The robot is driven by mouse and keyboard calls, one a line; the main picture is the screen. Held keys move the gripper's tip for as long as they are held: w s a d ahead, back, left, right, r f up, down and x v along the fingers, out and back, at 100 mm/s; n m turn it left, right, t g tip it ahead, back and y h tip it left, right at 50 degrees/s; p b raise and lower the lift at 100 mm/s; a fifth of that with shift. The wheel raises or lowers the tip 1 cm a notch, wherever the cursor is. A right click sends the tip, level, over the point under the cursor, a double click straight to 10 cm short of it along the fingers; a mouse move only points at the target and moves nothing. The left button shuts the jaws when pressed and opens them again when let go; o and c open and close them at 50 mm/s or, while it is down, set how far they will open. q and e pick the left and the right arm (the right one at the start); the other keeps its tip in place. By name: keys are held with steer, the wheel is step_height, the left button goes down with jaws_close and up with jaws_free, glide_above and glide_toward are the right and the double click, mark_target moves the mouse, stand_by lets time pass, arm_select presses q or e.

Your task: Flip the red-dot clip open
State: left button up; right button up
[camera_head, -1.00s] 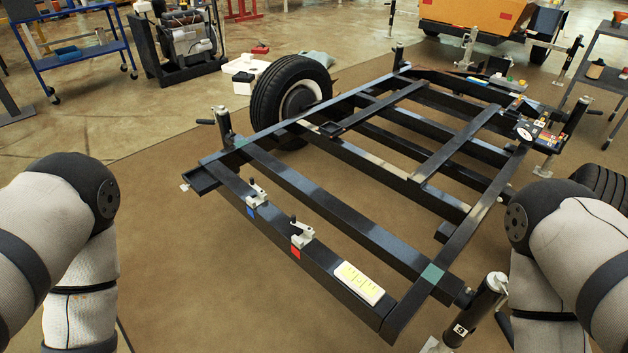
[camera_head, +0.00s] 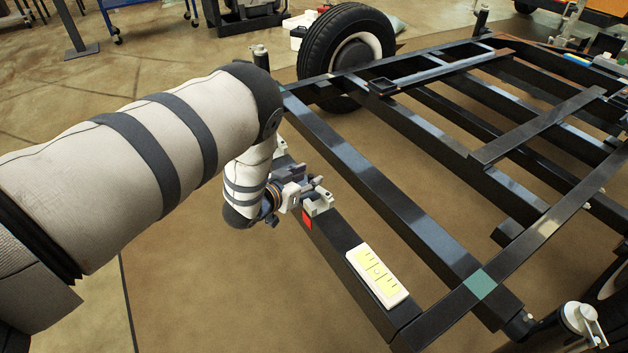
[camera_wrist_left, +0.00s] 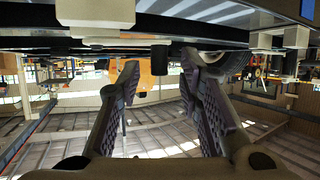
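The red-dot clip (camera_head: 320,200) is a pale bracket on the near black frame bar, with a red square (camera_head: 307,220) below it on the bar's side. My left gripper (camera_head: 314,184) is right at this clip and partly covers it. In the left wrist view the two fingers (camera_wrist_left: 158,78) are spread apart. A dark, short cylindrical knob (camera_wrist_left: 160,60) shows between and beyond the fingertips, apart from both. I cannot tell whether the clip is open or shut. The blue-marked clip is hidden behind my left arm. My right gripper is not in view.
A white plate with yellow labels (camera_head: 377,275) lies on the same bar, to the right of the clip. The black trailer frame (camera_head: 400,228) spreads rightward, with a wheel (camera_head: 345,50) behind. The brown floor in front of the bar is clear.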

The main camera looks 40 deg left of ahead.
mark_target(311, 175)
arm_select(q)
steer(key=shift+x, duration=1.05)
jaws_close()
steer(key=shift+w+d+m+h+b, duration=0.1)
steer(key=shift+w+m+h+b, duration=0.2)
steer(key=shift+m+h, duration=0.35)
steer(key=shift+w+d+m+h+b, duration=0.15)
steer(key=shift+w+m+h, duration=0.15)
steer(key=shift+m+h, duration=0.35)
steer(key=shift+w+d+m+h, duration=0.15)
steer(key=shift+m+h, duration=0.25)
steer(key=shift+h, duration=0.3)
jaws_free()
steer(key=shift+g, duration=0.3)
